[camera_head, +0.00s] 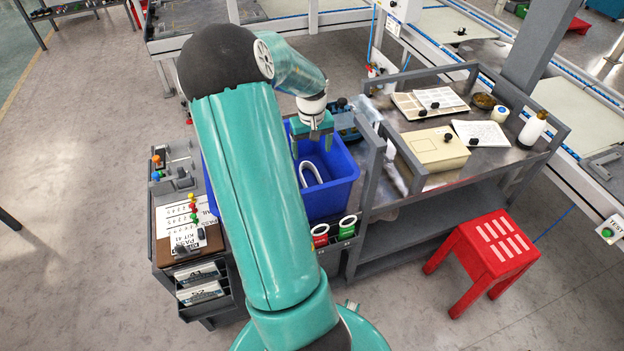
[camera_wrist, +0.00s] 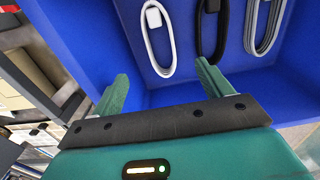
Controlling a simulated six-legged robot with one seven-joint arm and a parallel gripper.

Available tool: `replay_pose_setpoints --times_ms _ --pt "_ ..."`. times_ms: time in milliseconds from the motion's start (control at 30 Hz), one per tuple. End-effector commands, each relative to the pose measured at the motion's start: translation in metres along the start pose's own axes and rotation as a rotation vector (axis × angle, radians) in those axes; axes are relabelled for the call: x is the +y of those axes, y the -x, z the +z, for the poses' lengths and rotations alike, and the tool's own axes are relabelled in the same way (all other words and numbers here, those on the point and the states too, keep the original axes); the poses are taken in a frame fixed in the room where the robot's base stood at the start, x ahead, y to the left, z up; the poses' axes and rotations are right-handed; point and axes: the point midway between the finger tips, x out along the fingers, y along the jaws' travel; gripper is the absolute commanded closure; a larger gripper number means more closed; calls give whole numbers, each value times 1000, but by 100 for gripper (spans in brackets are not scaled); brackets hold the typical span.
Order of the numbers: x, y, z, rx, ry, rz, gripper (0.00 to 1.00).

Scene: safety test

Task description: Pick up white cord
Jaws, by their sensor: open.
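The white cord (camera_wrist: 149,48) is a looped cable with a small white block, lying in a blue bin (camera_wrist: 85,35). In the head view the white cord (camera_head: 311,172) shows as a pale loop inside the blue bin (camera_head: 336,198). In the wrist view a black cord (camera_wrist: 200,40) and a grey cord (camera_wrist: 283,25) lie to its right. My gripper (camera_wrist: 160,88) is open and empty, its two green fingers apart below the white cord in the picture. In the head view my gripper (camera_head: 312,146) is over the bin. Part of the bin is hidden by my arm.
A grey metal cart (camera_head: 470,165) with papers, a tan box (camera_head: 438,150) and a white bottle (camera_head: 532,130) stands right of the bin. A red stool (camera_head: 487,250) is at lower right. A kit cart (camera_head: 165,215) is at left. Open floor lies farther left.

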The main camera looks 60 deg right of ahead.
Motion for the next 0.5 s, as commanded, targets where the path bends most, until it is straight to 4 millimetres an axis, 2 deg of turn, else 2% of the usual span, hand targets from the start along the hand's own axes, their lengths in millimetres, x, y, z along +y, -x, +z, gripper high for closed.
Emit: replay_pose_setpoints --times_ms 300,500 --pt "0 -60 0 -4 1 0 22" --pt "0 -78 -2 -1 3 0 22"
